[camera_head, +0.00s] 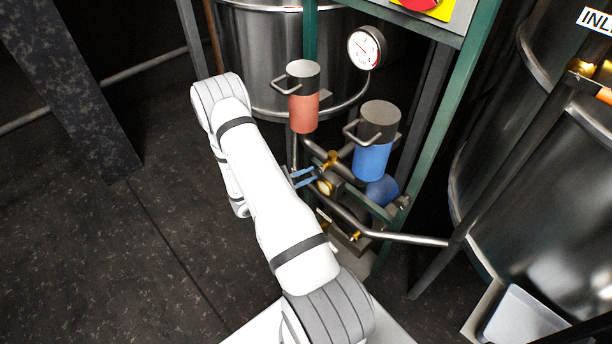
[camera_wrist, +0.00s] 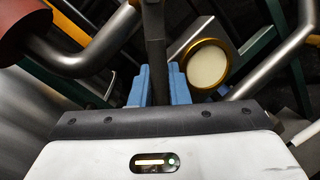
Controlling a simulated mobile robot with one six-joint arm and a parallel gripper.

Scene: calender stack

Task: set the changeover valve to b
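The changeover valve sits among the pipes below two strainer pots; its brass body (camera_head: 330,160) shows in the head view. My gripper (camera_head: 303,177) reaches it from the left, with its blue fingers level with the valve. In the wrist view the fingers (camera_wrist: 159,86) lie close against both sides of a dark bar (camera_wrist: 154,30), which looks like the valve's lever. They appear shut on it. A brass-rimmed pale disc (camera_wrist: 207,64) is just right of the fingers, and also shows in the head view (camera_head: 325,187). No position letter is readable.
A red pot (camera_head: 304,112) and a blue pot (camera_head: 371,160) with grey handled lids stand above the pipes. A green frame post (camera_head: 432,140) is on the right. Steel tanks (camera_head: 545,190) stand behind and right. A dial gauge (camera_head: 364,47) is above. Open floor (camera_head: 110,260) lies left.

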